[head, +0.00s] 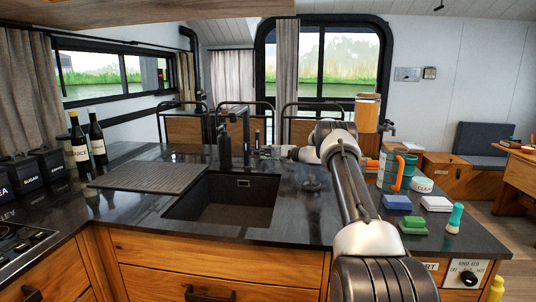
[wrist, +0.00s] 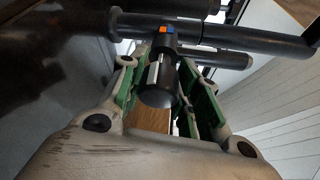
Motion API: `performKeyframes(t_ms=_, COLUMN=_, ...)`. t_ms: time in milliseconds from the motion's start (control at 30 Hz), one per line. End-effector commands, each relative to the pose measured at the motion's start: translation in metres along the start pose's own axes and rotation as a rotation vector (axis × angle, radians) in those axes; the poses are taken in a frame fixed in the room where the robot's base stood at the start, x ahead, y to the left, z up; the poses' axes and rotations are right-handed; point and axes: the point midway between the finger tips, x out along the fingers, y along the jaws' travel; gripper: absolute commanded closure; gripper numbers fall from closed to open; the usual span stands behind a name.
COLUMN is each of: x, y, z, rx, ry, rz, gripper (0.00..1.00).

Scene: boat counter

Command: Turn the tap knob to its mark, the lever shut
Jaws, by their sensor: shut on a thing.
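The black tap (head: 246,135) stands upright behind the sink in the head view. My gripper (head: 268,152) reaches it from the right at the end of my arm. In the wrist view, my gripper (wrist: 165,78) has its two green-padded fingers on either side of the tap's dark knob (wrist: 160,94) and is shut on it. The knob has a rounded end and a pale strip on its side.
The sink (head: 180,209) and a ribbed drainboard (head: 150,177) lie left of my arm. Two bottles (head: 97,143) stand further left.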

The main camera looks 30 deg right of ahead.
Motion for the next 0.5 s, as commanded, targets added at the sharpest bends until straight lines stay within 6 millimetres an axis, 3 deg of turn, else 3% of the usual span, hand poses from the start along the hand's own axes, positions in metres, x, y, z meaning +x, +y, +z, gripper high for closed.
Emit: performKeyframes(t_ms=500, x=-0.0007, y=0.0031, z=-0.0009, rx=-0.363, ry=0.000, rz=-0.148, gripper=0.92)
